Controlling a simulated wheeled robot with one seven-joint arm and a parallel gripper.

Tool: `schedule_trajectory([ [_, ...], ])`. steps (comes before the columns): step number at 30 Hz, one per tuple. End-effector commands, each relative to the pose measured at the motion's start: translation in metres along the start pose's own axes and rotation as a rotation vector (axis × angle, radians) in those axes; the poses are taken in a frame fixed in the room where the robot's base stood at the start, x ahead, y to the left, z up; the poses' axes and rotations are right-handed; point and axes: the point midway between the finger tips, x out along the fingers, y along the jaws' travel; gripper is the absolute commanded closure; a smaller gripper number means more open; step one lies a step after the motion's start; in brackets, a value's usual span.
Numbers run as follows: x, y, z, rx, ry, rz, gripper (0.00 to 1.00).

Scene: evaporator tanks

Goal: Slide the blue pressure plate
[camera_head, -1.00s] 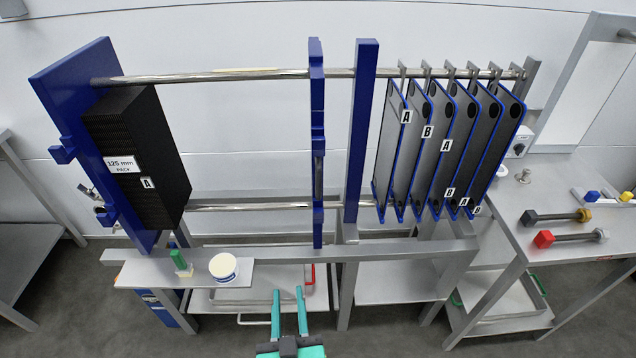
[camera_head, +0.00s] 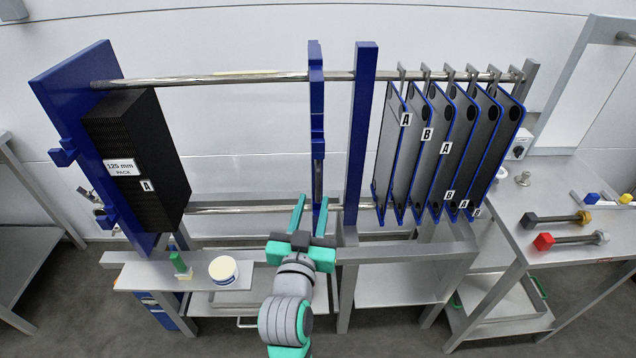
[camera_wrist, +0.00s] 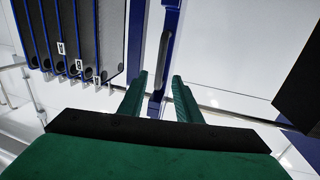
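The blue pressure plate (camera_head: 317,100) hangs upright and edge-on from the upper rail, between the black pack (camera_head: 150,165) on the left and a blue upright (camera_head: 360,130) on the right. A dark handle (camera_head: 318,178) runs along its near edge. My gripper (camera_head: 311,203) is at the lower part of the plate, its green fingers pointing away from me. In the wrist view the plate (camera_wrist: 170,35) and its handle (camera_wrist: 163,58) show beyond my open fingers (camera_wrist: 160,80), roughly in line with the gap. I cannot tell whether a finger touches the plate.
Several lettered grey plates with blue edges (camera_head: 448,140) hang right of the blue upright. The rail (camera_head: 225,80) is bare between pack and plate. A white tub (camera_head: 223,269) and green-handled brush (camera_head: 179,264) stand on the left shelf. Bolts (camera_head: 570,238) lie on the right table.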

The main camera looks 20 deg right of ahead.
Motion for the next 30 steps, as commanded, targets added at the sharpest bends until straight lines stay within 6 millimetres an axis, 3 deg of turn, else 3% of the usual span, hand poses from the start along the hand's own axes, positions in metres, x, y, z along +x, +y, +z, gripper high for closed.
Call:
schedule_trajectory([
  [6,0.041,0.000,-0.001,0.000,0.001,0.000,0.69],
  [12,0.068,0.000,0.000,0.000,0.001,0.001,0.69],
  [18,0.080,0.000,0.000,0.000,0.000,-0.001,0.69],
  [26,0.081,0.000,0.000,0.000,0.000,-0.001,0.69],
  [27,0.081,0.000,0.000,0.000,0.000,-0.001,0.71],
  [30,0.081,0.000,0.000,0.000,0.000,-0.001,0.95],
])
